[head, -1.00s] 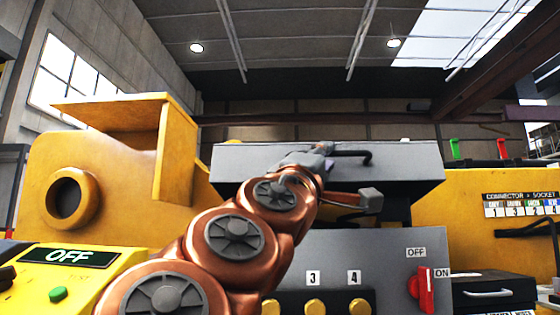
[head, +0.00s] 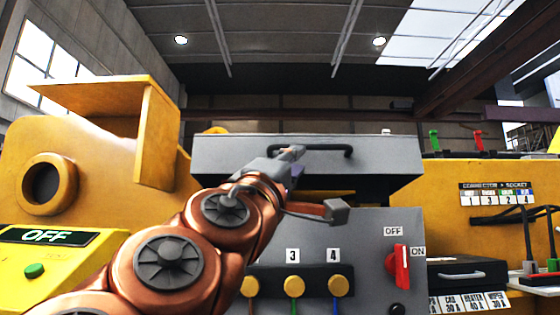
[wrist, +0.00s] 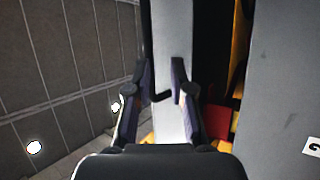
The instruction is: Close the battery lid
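The battery lid (head: 235,152) is a grey panel with a black bar handle (head: 335,148), standing raised above the grey battery box (head: 362,240) with a dark gap under it. My gripper (head: 290,155) is at the lid's front, by the left and middle part of the handle. In the wrist view my gripper (wrist: 160,90) has its two fingers apart. The lid's grey face (wrist: 174,30) lies beyond them and part of the black handle (wrist: 161,97) shows between them. I cannot tell whether a finger touches the handle.
A red OFF/ON switch (head: 402,268) and yellow knobs (head: 293,286) are on the box front. A yellow housing (head: 90,150) stands left, with a yellow OFF panel (head: 45,260) below. A black drawer unit (head: 460,272) and connector panel (head: 430,215) stand right.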

